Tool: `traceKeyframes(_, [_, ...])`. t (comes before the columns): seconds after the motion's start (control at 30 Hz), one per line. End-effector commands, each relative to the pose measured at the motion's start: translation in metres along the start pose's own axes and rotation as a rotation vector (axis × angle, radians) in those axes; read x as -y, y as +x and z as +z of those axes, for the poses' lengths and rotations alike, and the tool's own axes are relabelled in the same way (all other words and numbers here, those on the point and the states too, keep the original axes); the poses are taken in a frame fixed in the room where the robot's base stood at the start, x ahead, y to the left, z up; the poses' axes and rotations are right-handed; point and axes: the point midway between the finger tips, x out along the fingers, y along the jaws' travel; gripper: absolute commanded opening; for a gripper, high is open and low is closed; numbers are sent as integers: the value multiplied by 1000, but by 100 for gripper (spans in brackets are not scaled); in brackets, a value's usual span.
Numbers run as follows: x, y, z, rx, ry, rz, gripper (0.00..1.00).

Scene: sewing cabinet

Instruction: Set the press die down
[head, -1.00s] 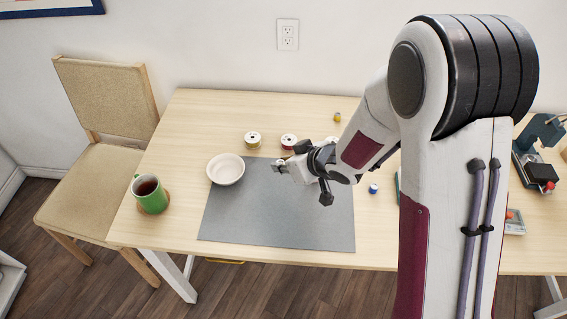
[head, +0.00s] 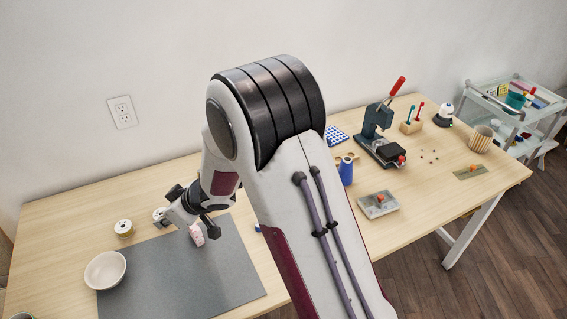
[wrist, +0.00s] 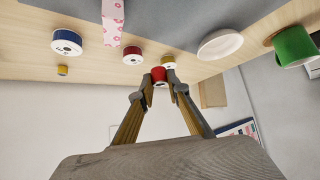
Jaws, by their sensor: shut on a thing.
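My gripper (wrist: 159,82) is shut on a small red piece, which I take to be the press die (wrist: 159,74); only its rounded red end shows between the fingertips in the wrist view. In the head view my gripper (head: 168,220) is over the back edge of the grey mat (head: 190,275), close to the thread spools, and the held piece cannot be made out. The teal press (head: 376,125) with a red lever stands far to the right on the table. A grey tray (head: 366,211) with an orange-knobbed piece lies in front of it.
A white bowl (head: 105,270) sits at the mat's left edge. A yellow spool (head: 124,228) stands behind the mat; a red spool (wrist: 132,55) shows in the wrist view. A pink patterned item (head: 197,235) is beside my gripper. A blue cylinder (head: 346,172) stands right of my arm.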

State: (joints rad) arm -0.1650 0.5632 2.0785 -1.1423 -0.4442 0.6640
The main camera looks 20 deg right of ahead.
Motion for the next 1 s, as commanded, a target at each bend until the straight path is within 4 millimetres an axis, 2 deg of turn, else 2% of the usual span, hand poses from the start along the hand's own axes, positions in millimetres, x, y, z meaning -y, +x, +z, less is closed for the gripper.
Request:
traceKeyframes(0.3, [-57,6,-16,-1,21,24,0])
traceKeyframes(0.57, [-107,7,-22,0,39,41,0])
traceKeyframes(0.77, [-155,4,-22,-1,58,59,0])
traceKeyframes(1.0, [-220,-6,-12,0,84,86,0])
